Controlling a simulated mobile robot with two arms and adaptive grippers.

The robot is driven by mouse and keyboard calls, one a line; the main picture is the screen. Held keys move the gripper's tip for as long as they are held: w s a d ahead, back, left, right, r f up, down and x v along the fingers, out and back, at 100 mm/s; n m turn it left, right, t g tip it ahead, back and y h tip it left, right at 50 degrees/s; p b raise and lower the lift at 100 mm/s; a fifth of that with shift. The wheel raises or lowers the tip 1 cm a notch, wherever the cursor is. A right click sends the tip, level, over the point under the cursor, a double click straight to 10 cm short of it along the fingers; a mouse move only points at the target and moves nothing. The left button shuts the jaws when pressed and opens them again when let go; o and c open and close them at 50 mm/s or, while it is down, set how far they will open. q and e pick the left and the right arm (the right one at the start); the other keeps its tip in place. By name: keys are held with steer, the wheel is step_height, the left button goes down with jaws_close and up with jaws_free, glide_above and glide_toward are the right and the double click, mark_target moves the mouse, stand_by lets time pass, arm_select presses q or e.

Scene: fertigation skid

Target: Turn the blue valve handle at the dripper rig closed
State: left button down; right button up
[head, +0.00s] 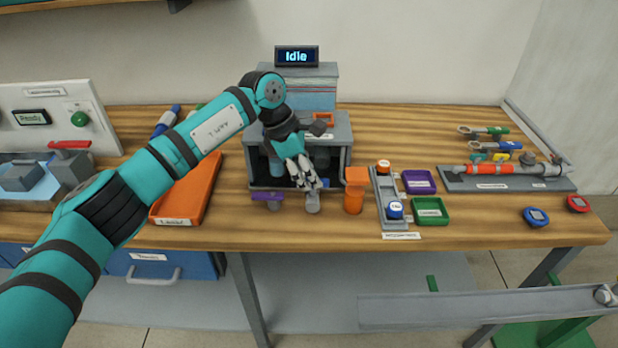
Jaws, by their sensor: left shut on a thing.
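A grey boxy rig (343,158) with an open front stands at the middle of the bench, under a display reading "Idle" (296,56). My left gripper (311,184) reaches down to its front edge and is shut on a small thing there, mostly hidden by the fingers. I cannot clearly make out a blue valve handle on this rig. My right gripper is not in view.
An orange tray (187,190) lies left of the rig. Right of it are a grey holder (391,207), a purple tray (418,181) and a green tray (430,211). An orange pipe (510,168) lies farther right.

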arm_select(q)
steer(key=shift+r, duration=0.1)
steer(key=c, duration=1.2)
jaws_free()
steer(key=shift+c, duration=0.2)
steer(key=v, duration=1.2)
